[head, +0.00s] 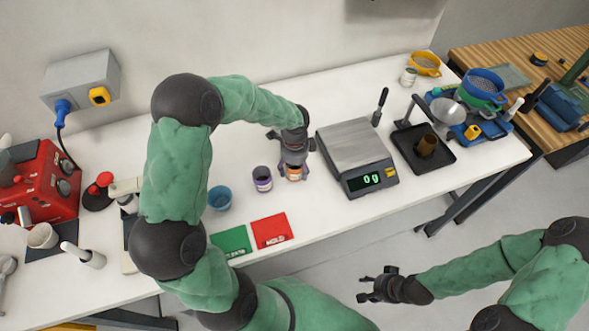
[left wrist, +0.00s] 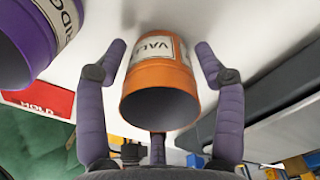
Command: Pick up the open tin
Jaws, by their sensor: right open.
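An orange tin (head: 295,174) with a white label stands on the white bench, left of the scale. In the left wrist view the orange tin (left wrist: 160,82) shows a dark, open mouth towards the camera. My left gripper (head: 293,161) is at the orange tin, with its fingers on both sides and visible gaps between them and the tin; it is open. A purple tin (head: 262,179) stands just left of it and also shows in the left wrist view (left wrist: 28,40). My right gripper (head: 372,287) is open and empty, in front of the bench above the floor.
A scale (head: 358,157) reading 0 g stands close on the right. A red machine (head: 45,183) is far left.

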